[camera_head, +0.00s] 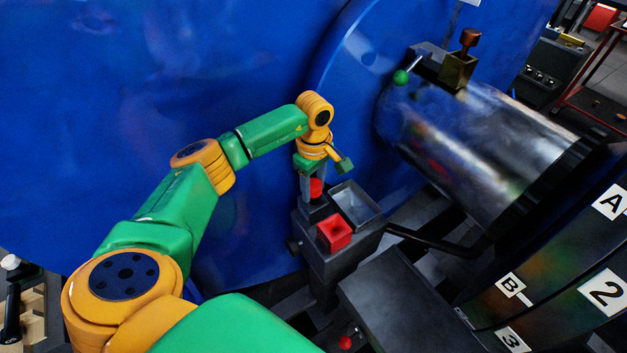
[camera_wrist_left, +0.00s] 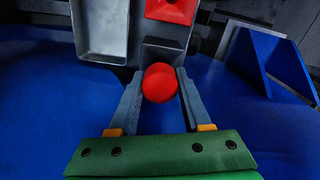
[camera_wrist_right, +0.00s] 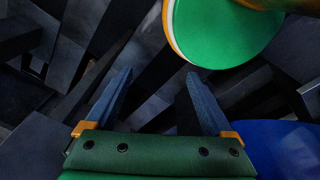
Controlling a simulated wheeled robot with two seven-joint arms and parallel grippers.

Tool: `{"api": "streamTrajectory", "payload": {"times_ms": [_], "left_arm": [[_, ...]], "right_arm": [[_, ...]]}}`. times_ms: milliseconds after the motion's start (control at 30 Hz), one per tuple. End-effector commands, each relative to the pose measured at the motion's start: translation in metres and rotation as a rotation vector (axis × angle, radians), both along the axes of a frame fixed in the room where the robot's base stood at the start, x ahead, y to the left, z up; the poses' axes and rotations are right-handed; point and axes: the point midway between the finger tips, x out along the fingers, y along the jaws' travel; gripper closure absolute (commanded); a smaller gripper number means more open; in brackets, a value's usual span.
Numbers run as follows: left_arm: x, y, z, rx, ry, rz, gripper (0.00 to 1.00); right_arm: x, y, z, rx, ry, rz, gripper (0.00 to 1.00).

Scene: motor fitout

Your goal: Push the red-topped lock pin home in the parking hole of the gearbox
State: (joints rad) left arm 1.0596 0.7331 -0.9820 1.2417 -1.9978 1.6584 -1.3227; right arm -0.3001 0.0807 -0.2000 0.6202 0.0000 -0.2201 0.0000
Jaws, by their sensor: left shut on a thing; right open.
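The lock pin's round red top (camera_head: 316,187) shows between the fingers of my left gripper (camera_head: 313,190), at the left end of a dark grey housing (camera_head: 330,262). In the left wrist view the red top (camera_wrist_left: 159,83) sits between the two fingertips, and the gripper is shut on it. The pin's shank and the parking hole are hidden, so I cannot tell how deep the pin sits. My right gripper (camera_wrist_right: 158,85) is open and empty in the right wrist view, above dark beams. It does not show in the head view.
An open grey tray (camera_head: 356,204) and a red square piece (camera_head: 334,232) are on the housing beside the pin. A large shiny cylinder (camera_head: 480,150) with a green-knobbed lever lies to the right. Another small red ball (camera_head: 345,342) is near the bottom.

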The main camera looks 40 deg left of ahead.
Motion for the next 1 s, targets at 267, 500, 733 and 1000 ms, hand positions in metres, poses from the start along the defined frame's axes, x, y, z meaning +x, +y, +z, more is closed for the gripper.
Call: {"api": "streamTrajectory", "payload": {"times_ms": [267,500,733,1000], "left_arm": [[0.0,0.0,-0.008,0.0,0.0,0.0,1.0],[0.0,0.0,-0.007,0.0,0.0,0.0,0.17],[0.0,0.0,-0.006,0.0,-0.001,0.0,0.17],[0.001,0.0,0.045,0.0,-0.006,0.001,0.17]], "right_arm": [[0.0,0.0,-0.007,0.0,0.0,0.0,0.13],[0.0,0.0,-0.007,0.0,0.0,0.0,0.13],[0.0,0.0,-0.007,0.001,0.0,-0.001,0.13],[0.0,0.001,-0.017,0.001,0.0,-0.001,0.13]]}}
